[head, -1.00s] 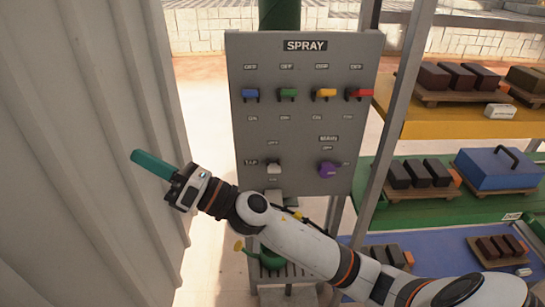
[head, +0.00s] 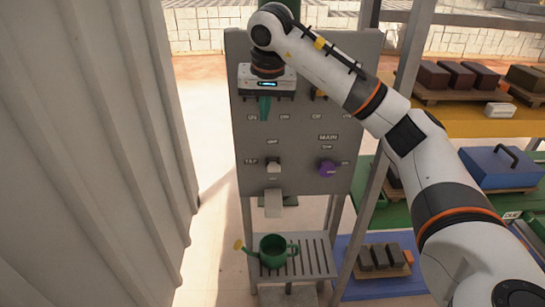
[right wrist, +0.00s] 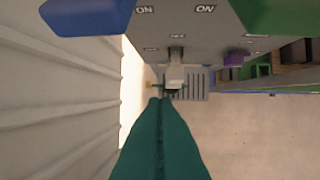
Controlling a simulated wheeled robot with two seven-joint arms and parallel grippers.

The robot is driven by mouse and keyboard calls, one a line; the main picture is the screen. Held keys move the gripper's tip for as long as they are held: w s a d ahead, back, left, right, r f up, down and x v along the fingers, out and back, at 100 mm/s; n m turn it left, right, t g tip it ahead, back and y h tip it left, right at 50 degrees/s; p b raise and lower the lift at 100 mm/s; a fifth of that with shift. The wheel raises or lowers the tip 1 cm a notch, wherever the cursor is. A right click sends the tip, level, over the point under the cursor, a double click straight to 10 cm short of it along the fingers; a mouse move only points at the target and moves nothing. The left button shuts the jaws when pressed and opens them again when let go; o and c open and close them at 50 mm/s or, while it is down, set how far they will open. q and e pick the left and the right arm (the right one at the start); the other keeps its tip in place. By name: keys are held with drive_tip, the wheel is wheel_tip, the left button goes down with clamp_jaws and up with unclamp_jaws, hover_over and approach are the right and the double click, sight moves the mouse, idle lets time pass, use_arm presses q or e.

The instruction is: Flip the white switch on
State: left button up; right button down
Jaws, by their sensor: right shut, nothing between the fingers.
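The white switch (head: 273,164) sits at the lower left of the grey panel (head: 310,120), beside a small label; it also shows in the right wrist view (right wrist: 176,72). I cannot clearly tell its position. My right gripper (head: 264,108) is in front of the panel's upper left part, above the white switch in the picture and apart from it. Its teal fingers (right wrist: 160,102) are shut and empty, and point down in the head view. The gripper body and arm hide most of the top row of switches. My left gripper is not in view.
A purple knob (head: 327,168) is right of the white switch. In the right wrist view, a blue switch (right wrist: 85,15) and a green switch (right wrist: 280,15) are close. A watering can (head: 275,250) stands on the slatted stand below. A corrugated wall (head: 90,150) is left, shelves right.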

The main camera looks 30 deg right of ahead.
sight(273, 165)
drive_tip(key=shift+s+d+r+h, duration=0.2)
drive_tip(key=shift+d+r, duration=0.1)
drive_tip(key=shift+d, duration=0.2)
drive_tip(key=shift+s+d+r+h, duration=0.1)
drive_tip(key=shift+d+r+h, duration=0.15)
drive_tip(key=shift+d, duration=0.25)
drive_tip(key=p+x, duration=0.1)
drive_tip(key=x, duration=0.5)
drive_tip(key=p+x, duration=0.2)
drive_tip(key=x, duration=0.5)
drive_tip(key=p+x, duration=0.1)
drive_tip(key=x, duration=0.6)
drive_tip(key=shift+s+a+f, duration=0.1)
drive_tip(key=shift+s+a, duration=0.05)
drive_tip(key=shift+s, duration=0.1)
